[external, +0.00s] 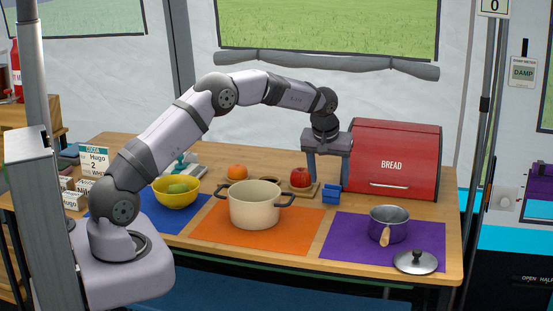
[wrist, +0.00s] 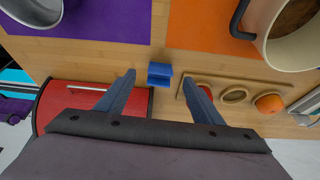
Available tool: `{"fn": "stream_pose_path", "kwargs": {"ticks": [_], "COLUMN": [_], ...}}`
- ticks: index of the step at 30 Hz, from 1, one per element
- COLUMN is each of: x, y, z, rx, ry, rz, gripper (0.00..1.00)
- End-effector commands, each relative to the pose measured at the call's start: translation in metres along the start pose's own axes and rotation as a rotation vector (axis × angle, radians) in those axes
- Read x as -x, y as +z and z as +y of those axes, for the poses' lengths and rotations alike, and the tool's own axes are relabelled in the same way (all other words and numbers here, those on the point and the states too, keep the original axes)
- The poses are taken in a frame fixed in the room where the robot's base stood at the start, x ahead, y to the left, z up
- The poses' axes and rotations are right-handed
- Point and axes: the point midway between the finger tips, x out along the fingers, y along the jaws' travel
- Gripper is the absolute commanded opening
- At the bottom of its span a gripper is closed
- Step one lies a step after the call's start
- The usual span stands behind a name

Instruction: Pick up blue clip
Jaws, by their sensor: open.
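The blue clip (external: 331,193) lies on the wooden table in front of the red bread box, just right of the small wooden board with the red apple. It also shows in the wrist view (wrist: 159,74), between the two fingers and a little beyond their tips. My gripper (external: 328,185) points down above the table, behind the clip in the external view. Its fingers are wide apart and nothing is between them. In the wrist view my gripper (wrist: 163,82) is open, with one finger on each side of the clip's position.
The red bread box (external: 397,155) stands close to the right. The wooden board (wrist: 208,91) with an apple lies close on the other side. A cream pot (external: 254,206) stands on an orange mat. A purple mat (external: 345,240) holds a saucepan (external: 388,226) and a lid (external: 415,262).

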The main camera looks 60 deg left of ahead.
Motion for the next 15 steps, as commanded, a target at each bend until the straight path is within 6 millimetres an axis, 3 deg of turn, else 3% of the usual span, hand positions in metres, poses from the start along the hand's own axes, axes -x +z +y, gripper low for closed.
{"fn": "stream_pose_path", "kwargs": {"ticks": [15], "x": [-0.026], "y": [0.000], "z": [-0.001], "rx": [-0.001], "ry": [0.000], "rz": [-0.001], "gripper": [0.61]}}
